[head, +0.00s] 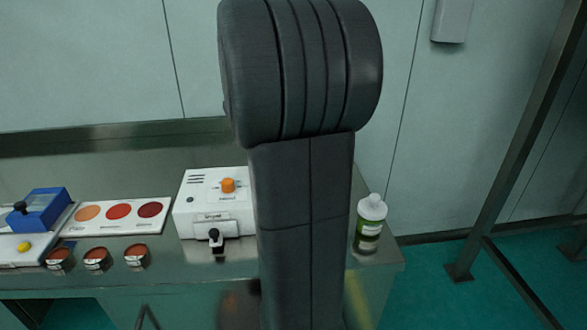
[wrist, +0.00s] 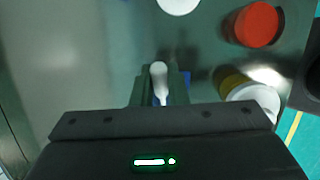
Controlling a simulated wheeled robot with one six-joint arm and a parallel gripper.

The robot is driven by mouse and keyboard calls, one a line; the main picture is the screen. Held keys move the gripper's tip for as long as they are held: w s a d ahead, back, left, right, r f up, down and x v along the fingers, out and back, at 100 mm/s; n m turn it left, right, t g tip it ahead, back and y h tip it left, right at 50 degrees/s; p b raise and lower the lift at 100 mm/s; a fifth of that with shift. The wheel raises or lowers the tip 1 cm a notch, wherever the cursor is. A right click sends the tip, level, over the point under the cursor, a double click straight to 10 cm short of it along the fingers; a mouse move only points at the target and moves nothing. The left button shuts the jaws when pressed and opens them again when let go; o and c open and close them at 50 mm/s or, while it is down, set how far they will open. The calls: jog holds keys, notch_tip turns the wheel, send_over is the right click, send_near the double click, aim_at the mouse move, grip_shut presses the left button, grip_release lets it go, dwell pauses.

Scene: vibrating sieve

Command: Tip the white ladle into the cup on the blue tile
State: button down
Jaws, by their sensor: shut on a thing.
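In the wrist view my gripper (wrist: 159,88) is shut on a white rod-like piece, which looks like the handle of the white ladle (wrist: 159,77). The ladle's bowl and any contents cannot be made out. A small blue patch (wrist: 186,80) shows just right of the fingers; it may be part of the blue tile, but most of it is hidden. A white round thing (wrist: 178,4) is cut off at the top edge. I cannot tell whether it is the cup. In the head view my arm covers the middle, and the gripper and ladle are hidden.
In the wrist view a red round-topped thing (wrist: 257,24) and a white round-topped container (wrist: 256,101) stand at right. On the bench in the head view are a white box with orange knob (head: 206,208), a bottle (head: 369,225), a colour card (head: 137,231) and a blue box (head: 48,212).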

jog(key=shift+w+d+f+y+b, duration=0.1)
jog(key=shift+d+f+y+b, duration=0.2)
jog(key=shift+f+y, duration=0.3)
jog(key=shift+d+f+y+b, duration=0.15)
jog(key=shift+f+y+b, duration=0.25)
jog(key=shift+y, duration=0.2)
jog(key=shift+d+g+y+p, duration=0.1)
jog(key=shift+g+y+p, duration=0.2)
jog(key=shift+p, duration=0.2)
jog(key=shift+d+f+y, duration=0.1)
jog(key=shift+f+y, duration=0.75)
jog(key=shift+y, duration=0.35)
jog(key=shift+d, duration=0.1)
